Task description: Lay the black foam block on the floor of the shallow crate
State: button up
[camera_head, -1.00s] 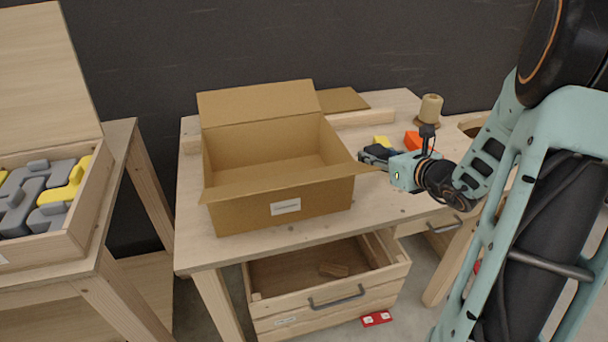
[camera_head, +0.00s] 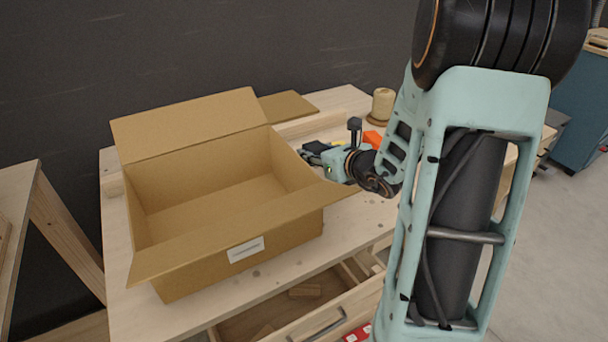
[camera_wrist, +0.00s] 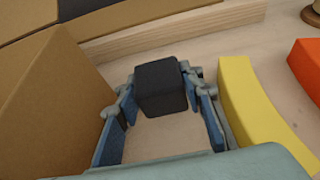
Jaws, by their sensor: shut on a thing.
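My gripper (camera_wrist: 160,98) is shut on the black foam block (camera_wrist: 160,80), which sits between its blue-padded fingers in the wrist view. In the head view my gripper (camera_head: 312,156) is over the table, just right of the cardboard box, and the block is hard to make out there. A gap under the block cannot be judged. An open wooden drawer-like crate (camera_head: 350,306) with a grey handle is below the tabletop, partly cut off by the frame. Wooden pieces (camera_head: 305,290) lie in it. I cannot tell for sure that it is the shallow crate.
The open cardboard box (camera_head: 225,262) stands left of my gripper, flaps spread. A curved yellow piece (camera_wrist: 255,100) is close right of the fingers, an orange piece (camera_wrist: 306,66) beyond it. A beige spool (camera_head: 383,104) stands at the back. The table's front strip is bare.

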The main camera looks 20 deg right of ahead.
aim_at(314, 166)
jog(key=shift+f+b, duration=0.55)
jog(key=shift+f, duration=1.75)
jog(key=shift+f, duration=0.2)
jog(key=o, duration=0.7)
jog(key=shift+o, duration=0.2)
jog(key=shift+r, duration=0.1)
